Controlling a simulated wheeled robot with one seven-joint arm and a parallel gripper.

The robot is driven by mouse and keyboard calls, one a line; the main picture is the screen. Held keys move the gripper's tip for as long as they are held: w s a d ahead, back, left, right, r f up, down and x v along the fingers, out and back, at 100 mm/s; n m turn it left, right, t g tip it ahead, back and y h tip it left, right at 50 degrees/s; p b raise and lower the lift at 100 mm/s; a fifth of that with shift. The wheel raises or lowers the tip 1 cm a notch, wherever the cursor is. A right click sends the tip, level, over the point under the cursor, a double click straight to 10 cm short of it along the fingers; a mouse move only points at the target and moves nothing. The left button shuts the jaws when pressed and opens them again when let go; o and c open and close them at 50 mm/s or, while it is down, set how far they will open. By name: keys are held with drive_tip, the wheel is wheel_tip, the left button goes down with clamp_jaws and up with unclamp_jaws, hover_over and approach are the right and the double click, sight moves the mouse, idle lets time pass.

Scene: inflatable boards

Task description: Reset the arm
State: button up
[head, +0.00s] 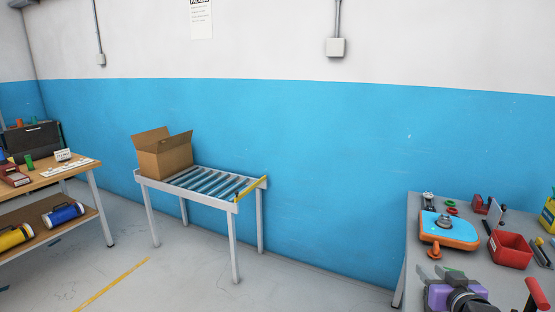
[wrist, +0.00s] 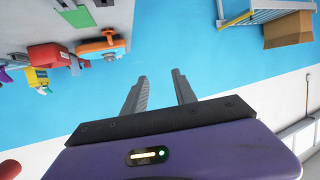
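My gripper (wrist: 160,74) shows in the wrist view with its two grey fingers apart and only blue wall visible between them. It holds nothing. The purple gripper body (wrist: 180,150) fills the bottom of that view, with a small lit indicator on it. In the head view a purple and black part of my arm (head: 457,295) shows at the bottom right, in front of the grey table (head: 418,240). The fingers cannot be made out clearly there. The wrist view looks upside down.
The grey table bears an orange and blue inflatable board (head: 455,232), a red bin (head: 511,250) and small tools. A roller conveyor (head: 205,184) with an open cardboard box (head: 165,158) stands mid-left. A wooden workbench (head: 75,175) is at far left. Floor between conveyor and table is clear.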

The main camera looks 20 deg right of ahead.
drive_tip(key=s+a+f+t, duration=0.1)
drive_tip(key=s+a, duration=0.3)
drive_tip(key=a, duration=0.3)
drive_tip(key=s+a+t, duration=0.2)
drive_tip(key=s+a, duration=0.2)
drive_tip(key=a, duration=0.3)
drive_tip(key=s+a+f+t, duration=0.1)
drive_tip(key=s+a, duration=0.3)
drive_tip(key=a, duration=0.3)
drive_tip(key=s+a+f+n+y, duration=0.1)
drive_tip(key=s+a+n+y, duration=0.1)
drive_tip(key=s+a, duration=0.5)
drive_tip(key=s+a+n+g+y, duration=0.1)
drive_tip(key=s+a+n+y, duration=0.2)
drive_tip(key=s+a, duration=0.4)
drive_tip(key=s+y, duration=0.1)
drive_tip(key=s, duration=0.5)
drive_tip(key=shift+a+f+n+g+y, duration=0.25)
drive_tip(key=shift+f+n+g+y, duration=0.05)
drive_tip(key=shift+f+y, duration=0.1)
